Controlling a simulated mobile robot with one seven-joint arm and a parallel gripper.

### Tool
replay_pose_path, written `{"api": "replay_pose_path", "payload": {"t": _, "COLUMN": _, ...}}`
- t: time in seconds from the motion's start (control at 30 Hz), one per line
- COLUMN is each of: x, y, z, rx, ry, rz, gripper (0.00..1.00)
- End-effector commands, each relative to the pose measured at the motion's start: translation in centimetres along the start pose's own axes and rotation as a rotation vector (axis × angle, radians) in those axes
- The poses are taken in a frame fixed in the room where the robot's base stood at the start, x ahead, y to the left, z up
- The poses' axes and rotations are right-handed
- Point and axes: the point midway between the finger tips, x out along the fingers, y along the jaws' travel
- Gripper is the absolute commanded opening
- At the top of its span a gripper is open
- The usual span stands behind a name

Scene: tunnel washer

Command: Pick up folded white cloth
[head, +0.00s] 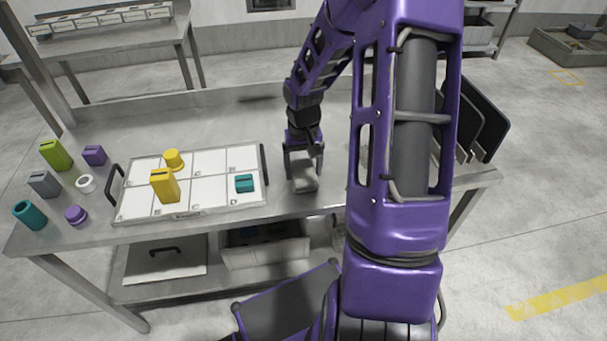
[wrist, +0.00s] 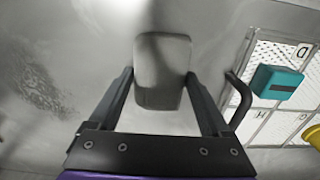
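The folded white cloth (head: 304,183) lies on the metal table, right of the tray. In the wrist view the cloth (wrist: 163,72) is a pale rounded block in the upper middle, partly in shadow. My gripper (head: 304,170) is directly over it, pointing down. In the wrist view my gripper (wrist: 160,78) has its two fingers apart, one on each side of the cloth.
A white sectioned tray (head: 213,204) with dark handles holds a yellow block (head: 165,186), a yellow cylinder (head: 173,159) and a teal block (head: 244,183). Several coloured pieces stand at the table's left. Black upright panels (head: 484,118) stand at the right. Bare table lies behind the cloth.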

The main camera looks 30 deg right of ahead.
Motion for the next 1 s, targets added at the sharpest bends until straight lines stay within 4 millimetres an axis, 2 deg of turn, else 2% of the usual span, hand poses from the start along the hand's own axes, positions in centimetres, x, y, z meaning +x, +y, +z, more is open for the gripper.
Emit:
{"api": "replay_pose_path", "payload": {"t": 0.03, "x": 0.0, "y": 0.0, "z": 0.0, "rx": 0.000, "ry": 0.000, "rz": 0.000, "gripper": 0.46}}
{"api": "replay_pose_path", "payload": {"t": 0.13, "x": 0.0, "y": 0.0, "z": 0.0, "rx": 0.000, "ry": 0.000, "rz": 0.000, "gripper": 0.28}}
{"api": "replay_pose_path", "payload": {"t": 0.17, "x": 0.0, "y": 0.0, "z": 0.0, "rx": 0.000, "ry": 0.001, "rz": 0.000, "gripper": 0.26}}
{"api": "replay_pose_path", "payload": {"t": 0.43, "x": -0.6, "y": 0.0, "z": -0.1, "rx": 0.000, "ry": 0.002, "rz": 0.001, "gripper": 0.26}}
{"api": "replay_pose_path", "payload": {"t": 0.57, "x": -2.7, "y": 0.0, "z": -0.1, "rx": 0.001, "ry": 0.005, "rz": 0.001, "gripper": 0.26}}
{"api": "replay_pose_path", "payload": {"t": 0.8, "x": -7.6, "y": 0.0, "z": -0.1, "rx": 0.000, "ry": 0.004, "rz": 0.002, "gripper": 0.26}}
{"api": "replay_pose_path", "payload": {"t": 1.0, "x": -9.8, "y": 0.0, "z": -0.1, "rx": 0.000, "ry": 0.002, "rz": 0.000, "gripper": 0.26}}
